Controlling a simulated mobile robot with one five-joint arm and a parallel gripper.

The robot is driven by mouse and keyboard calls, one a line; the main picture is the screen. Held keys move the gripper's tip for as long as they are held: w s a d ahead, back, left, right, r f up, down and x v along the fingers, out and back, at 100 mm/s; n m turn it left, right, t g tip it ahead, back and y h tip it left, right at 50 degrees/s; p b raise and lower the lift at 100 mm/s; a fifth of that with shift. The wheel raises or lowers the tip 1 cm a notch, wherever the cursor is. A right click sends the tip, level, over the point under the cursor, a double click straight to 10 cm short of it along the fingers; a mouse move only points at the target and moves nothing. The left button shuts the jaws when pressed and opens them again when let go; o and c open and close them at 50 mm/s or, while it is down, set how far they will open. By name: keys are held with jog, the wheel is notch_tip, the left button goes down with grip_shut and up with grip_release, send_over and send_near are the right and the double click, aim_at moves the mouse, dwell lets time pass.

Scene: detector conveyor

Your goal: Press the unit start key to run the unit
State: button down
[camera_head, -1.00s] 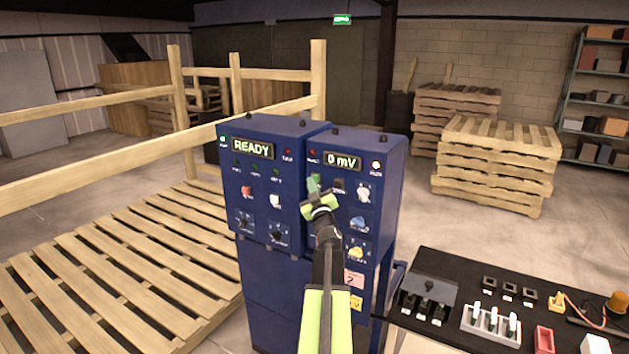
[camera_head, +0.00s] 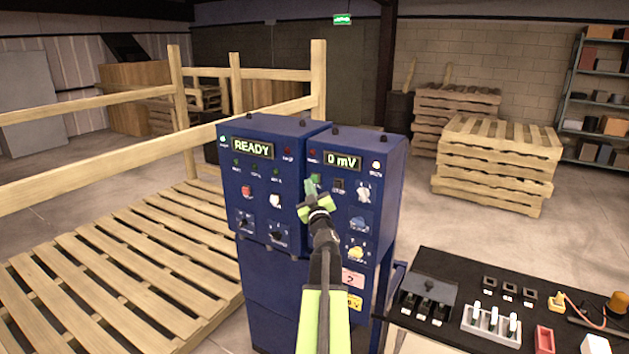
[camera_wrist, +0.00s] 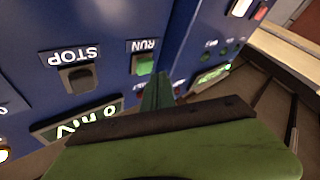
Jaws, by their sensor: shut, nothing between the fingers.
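A blue control unit (camera_head: 383,150) stands in the middle of the head view, its right panel showing 0 mV and its left panel showing READY. A green key marked RUN (camera_wrist: 143,64) is on the right panel. A dark key marked STOP (camera_wrist: 77,78) is beside it and also shows in the head view (camera_head: 339,185). My gripper (camera_head: 310,188) is shut and empty, in front of the right panel near the RUN key. In the wrist view its tip (camera_wrist: 157,90) lies just beside and below the RUN key. I cannot tell whether it touches the panel.
The left panel carries a red key (camera_head: 246,191), a white key (camera_head: 275,201) and dark knobs. Other knobs sit below the right panel's keys. A black table (camera_head: 455,262) with small parts is at lower right. A slatted wooden platform (camera_head: 150,250) lies to the left.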

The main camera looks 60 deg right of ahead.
jog(key=a, duration=0.5)
dwell(0.8)
